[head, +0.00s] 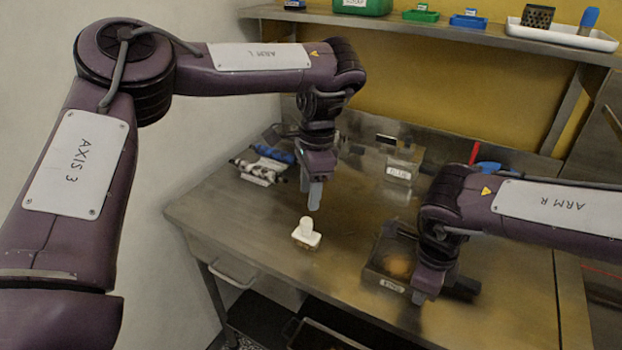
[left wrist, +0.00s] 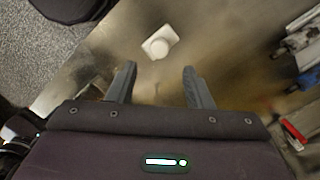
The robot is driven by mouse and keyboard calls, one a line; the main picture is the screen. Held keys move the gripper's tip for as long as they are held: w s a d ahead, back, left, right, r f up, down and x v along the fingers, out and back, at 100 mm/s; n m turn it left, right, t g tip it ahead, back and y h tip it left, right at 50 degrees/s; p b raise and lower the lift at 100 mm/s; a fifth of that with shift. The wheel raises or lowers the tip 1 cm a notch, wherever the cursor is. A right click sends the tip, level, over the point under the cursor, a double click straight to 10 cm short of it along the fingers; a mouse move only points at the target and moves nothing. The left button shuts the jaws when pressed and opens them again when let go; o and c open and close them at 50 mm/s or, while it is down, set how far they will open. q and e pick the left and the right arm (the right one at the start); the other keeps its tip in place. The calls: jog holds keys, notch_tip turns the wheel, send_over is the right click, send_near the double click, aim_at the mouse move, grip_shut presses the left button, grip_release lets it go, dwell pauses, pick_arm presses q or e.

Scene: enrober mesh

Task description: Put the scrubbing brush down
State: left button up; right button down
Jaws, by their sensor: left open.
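The scrubbing brush (head: 306,233) is a small white block with an upright knob-like handle, standing on the steel table. It also shows in the left wrist view (left wrist: 160,43), beyond my fingertips. My left gripper (head: 313,195) is above and just behind the brush in the head view, pointing down. In the left wrist view its two fingers (left wrist: 157,75) are apart with nothing between them. My right gripper (head: 422,295) is low at the front of a steel tray; its fingers are mostly hidden by its own wrist.
The steel tray (head: 376,272) with a label and brownish contents is right of the brush. A labelled clear container (head: 400,172) stands behind. Rolled items (head: 262,165) lie at the table's back left. A shelf (head: 450,35) with bins runs above. The table (head: 240,225) left of the brush is clear.

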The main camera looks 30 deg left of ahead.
pick_arm(q)
notch_tip(320, 180, up, 3)
jog(key=shift+w+f, duration=0.15)
jog(key=shift+f, duration=0.05)
jog(key=shift+o, duration=0.4)
